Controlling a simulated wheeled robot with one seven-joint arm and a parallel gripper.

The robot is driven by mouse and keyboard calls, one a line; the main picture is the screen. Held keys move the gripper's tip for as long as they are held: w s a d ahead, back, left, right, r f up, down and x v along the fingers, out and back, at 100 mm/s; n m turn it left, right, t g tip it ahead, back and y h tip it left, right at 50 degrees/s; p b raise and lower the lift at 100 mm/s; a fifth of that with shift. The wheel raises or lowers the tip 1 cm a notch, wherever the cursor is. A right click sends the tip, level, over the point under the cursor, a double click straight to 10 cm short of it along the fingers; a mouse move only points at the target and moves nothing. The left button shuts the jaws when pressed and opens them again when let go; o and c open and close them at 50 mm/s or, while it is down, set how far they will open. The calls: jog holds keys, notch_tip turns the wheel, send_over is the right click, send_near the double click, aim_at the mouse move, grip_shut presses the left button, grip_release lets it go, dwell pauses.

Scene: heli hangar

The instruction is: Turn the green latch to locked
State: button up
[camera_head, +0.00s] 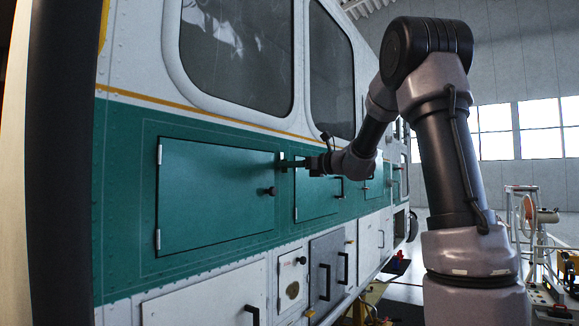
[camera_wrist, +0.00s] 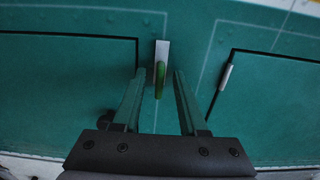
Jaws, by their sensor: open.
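The green latch (camera_wrist: 160,80) shows in the wrist view as a narrow green handle, roughly upright in the picture, on a pale metal plate (camera_wrist: 162,53). It sits on the green strip of wall between two panels. My gripper (camera_wrist: 160,74) is open, with one finger on each side of the latch handle. A gap shows between the handle and each finger; I cannot tell how deep the fingers reach around it. In the head view my gripper (camera_head: 285,163) is at the aircraft's side, and I cannot make out the latch there.
A large green panel (camera_head: 212,190) with a black knob (camera_head: 270,191) is left of my gripper. A second green panel (camera_head: 318,195) with a dark handle is to the right. White and grey panels with black handles lie below, windows above. A wheeled cart (camera_head: 535,240) stands at right.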

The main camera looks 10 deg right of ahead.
jog(key=shift+c, duration=0.4)
grip_shut()
jog(key=shift+n, duration=0.3)
jog(key=n, duration=1.7)
jog(key=shift+s+a+f, duration=0.2)
jog(key=shift+n, duration=0.3)
